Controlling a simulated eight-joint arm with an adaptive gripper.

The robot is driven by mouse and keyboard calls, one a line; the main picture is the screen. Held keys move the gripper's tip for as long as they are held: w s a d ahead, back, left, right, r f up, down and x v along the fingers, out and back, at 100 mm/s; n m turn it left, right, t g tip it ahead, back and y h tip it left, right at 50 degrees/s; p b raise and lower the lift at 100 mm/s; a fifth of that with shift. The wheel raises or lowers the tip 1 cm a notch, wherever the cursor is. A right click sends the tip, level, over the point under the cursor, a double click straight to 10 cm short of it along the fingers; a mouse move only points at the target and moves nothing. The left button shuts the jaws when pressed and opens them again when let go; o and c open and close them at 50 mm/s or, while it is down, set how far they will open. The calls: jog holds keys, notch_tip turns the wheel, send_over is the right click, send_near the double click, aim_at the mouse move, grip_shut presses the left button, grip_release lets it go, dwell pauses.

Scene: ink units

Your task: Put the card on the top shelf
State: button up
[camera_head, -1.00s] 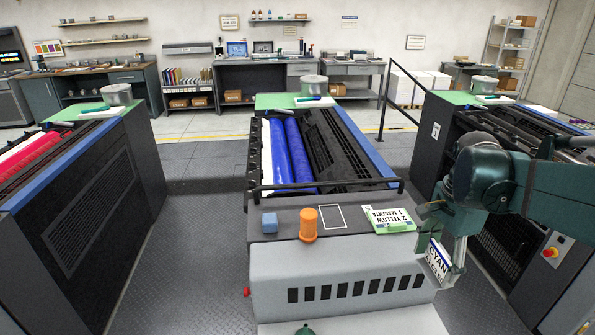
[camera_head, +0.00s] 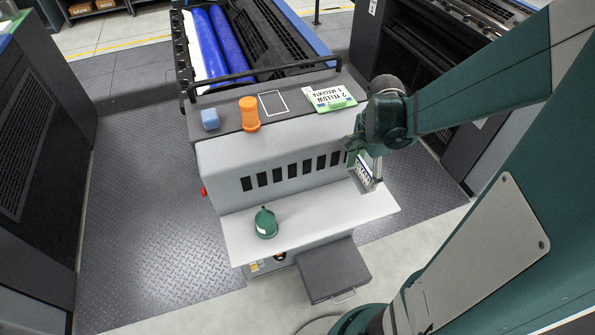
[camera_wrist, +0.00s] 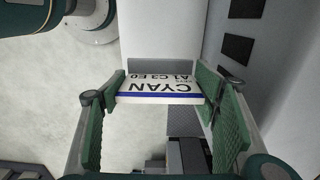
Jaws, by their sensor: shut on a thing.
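A white card lettered CYAN with a blue stripe (camera_wrist: 160,91) is between the green pads of my gripper (camera_wrist: 160,103), which is shut on it. In the head view my gripper (camera_head: 364,170) and the partly hidden card (camera_head: 365,176) are at the right end of the vented front, close to the light grey lower ledge (camera_head: 325,218). Whether the card touches the ledge I cannot tell. The dark upper shelf (camera_head: 235,93) carries a bare white outlined rectangle (camera_head: 273,103). A card reading YELLOW and MAGENTA (camera_head: 330,97) lies at its right on a green piece.
A green rounded container (camera_head: 265,222) stands on the lower ledge, left of my gripper. A black rail (camera_head: 265,75) runs behind the shelf. A dark step (camera_head: 333,270) is below.

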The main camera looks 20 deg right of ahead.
aim_at(361, 180)
jog(key=shift+f, duration=0.4)
jog(key=shift+f+b, duration=0.75)
jog(key=shift+f, duration=2.15)
jog(key=shift+f, duration=0.1)
jog(key=shift+f+b, duration=0.55)
jog(key=shift+f, duration=1.4)
jog(key=shift+f, duration=0.2)
jog(key=o, duration=0.9)
jog(key=shift+r, duration=0.2)
